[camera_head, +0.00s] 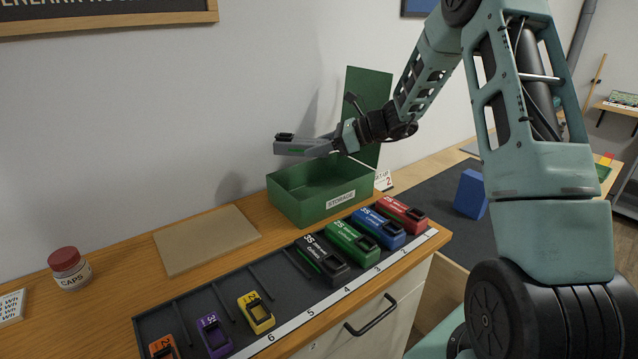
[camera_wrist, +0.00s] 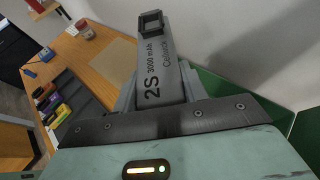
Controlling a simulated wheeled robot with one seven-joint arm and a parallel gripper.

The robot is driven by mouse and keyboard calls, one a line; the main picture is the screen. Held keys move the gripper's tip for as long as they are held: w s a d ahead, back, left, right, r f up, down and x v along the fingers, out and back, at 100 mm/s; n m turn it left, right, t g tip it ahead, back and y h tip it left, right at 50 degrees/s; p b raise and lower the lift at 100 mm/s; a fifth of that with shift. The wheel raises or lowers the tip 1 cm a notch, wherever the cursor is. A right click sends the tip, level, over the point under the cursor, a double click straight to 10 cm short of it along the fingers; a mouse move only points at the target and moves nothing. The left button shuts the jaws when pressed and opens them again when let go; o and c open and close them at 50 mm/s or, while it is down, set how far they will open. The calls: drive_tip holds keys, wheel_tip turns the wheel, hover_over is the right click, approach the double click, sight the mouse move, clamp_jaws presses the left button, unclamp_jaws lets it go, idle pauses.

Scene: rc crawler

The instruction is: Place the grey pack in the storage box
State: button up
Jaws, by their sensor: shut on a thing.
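The grey pack (camera_head: 301,146) is held level in the air by my gripper (camera_head: 335,144), which is shut on its right end, above the green storage box. In the wrist view the grey pack (camera_wrist: 160,70) stretches away from the jaws, with "2S 3000 mAh" printed on it and a dark connector at its far end. The storage box (camera_head: 325,208) is open, labelled STORAGE, and stands on the counter against the wall. Its lid (camera_head: 368,100) stands upright at the back right. The visible inside looks empty, though its floor is partly hidden. The pack is apart from the box.
A dark tray (camera_head: 235,293) along the counter's front holds several coloured packs in numbered slots, including a red pack (camera_head: 401,214) and a yellow one (camera_head: 256,313). A tan board (camera_head: 206,240) lies left of the box. A CAPS jar (camera_head: 70,268) stands farther left.

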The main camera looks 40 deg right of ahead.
wheel_tip(320, 180, down, 6)
drive_tip(key=shift+f+p, duration=0.25)
drive_tip(key=shift+p, duration=0.1)
drive_tip(key=shift+f+b, duration=0.45)
drive_tip(key=shift+f, duration=0.15)
drive_tip(key=o, duration=1.2)
